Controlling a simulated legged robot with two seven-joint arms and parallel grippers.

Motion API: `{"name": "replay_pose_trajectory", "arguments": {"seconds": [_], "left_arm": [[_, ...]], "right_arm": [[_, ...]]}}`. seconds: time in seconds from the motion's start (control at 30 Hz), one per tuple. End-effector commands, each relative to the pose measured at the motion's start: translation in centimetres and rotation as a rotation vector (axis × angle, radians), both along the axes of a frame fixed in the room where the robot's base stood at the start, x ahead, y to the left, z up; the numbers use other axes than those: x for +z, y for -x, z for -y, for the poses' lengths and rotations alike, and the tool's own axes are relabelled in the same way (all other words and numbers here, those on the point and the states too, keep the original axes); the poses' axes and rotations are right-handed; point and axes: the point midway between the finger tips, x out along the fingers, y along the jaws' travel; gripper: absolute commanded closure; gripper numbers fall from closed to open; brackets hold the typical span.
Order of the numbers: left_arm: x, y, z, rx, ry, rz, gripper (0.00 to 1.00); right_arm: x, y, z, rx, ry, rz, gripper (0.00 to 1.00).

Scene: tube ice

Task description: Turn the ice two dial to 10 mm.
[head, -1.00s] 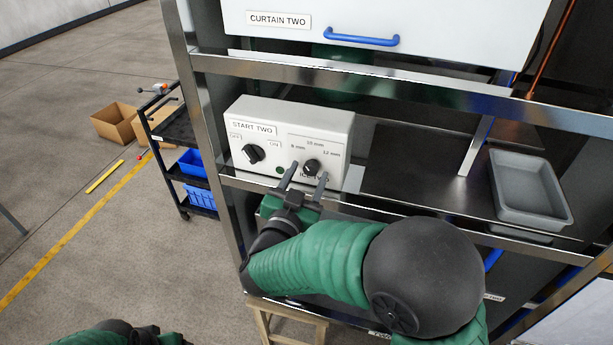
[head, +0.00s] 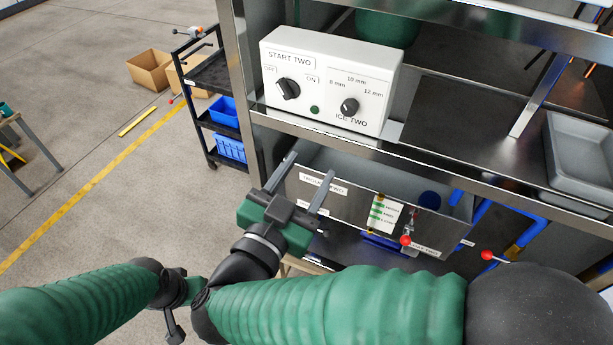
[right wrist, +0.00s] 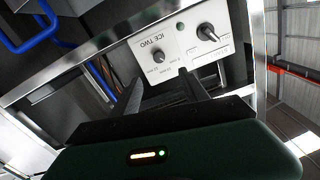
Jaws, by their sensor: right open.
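The ice two dial (head: 349,107) is a small black knob on the white control box (head: 386,80), below marks for 8, 10 and 12 mm. I cannot tell surely which mark it points at. It also shows upside down in the right wrist view (right wrist: 158,57). My right gripper (head: 311,165) is open and empty, below and in front of the box, apart from the dial. In the right wrist view its fingers (right wrist: 140,72) are spread, short of the panel. My left gripper (head: 174,298) is low in the head view; its jaws are unclear.
The start two knob (head: 288,89) and a green button (head: 314,109) share the box. A metal shelf rail (head: 400,158) runs just below it. Under the rail is a metal bin (head: 345,202) with red-knobbed levers. A grey tray (head: 584,150) stands at right.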

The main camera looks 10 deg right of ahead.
Motion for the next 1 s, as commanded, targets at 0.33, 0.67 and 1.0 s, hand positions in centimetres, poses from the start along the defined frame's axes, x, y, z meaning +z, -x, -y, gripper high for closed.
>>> {"name": "replay_pose_trajectory", "arguments": {"seconds": [0.33,0.67,1.0], "left_arm": [[-0.8,0.0,0.0,0.000,0.000,0.000,0.27],[1.0,0.0,0.0,0.000,0.000,0.000,0.27],[4.1,0.0,0.0,0.000,0.000,0.000,0.27]], "right_arm": [[0.1,-0.5,0.4,0.002,0.132,-0.085,0.48],[0.8,-4.1,3.0,-0.006,0.185,-0.125,0.48],[0.8,-11.4,8.0,-0.005,0.183,-0.124,0.48]]}}
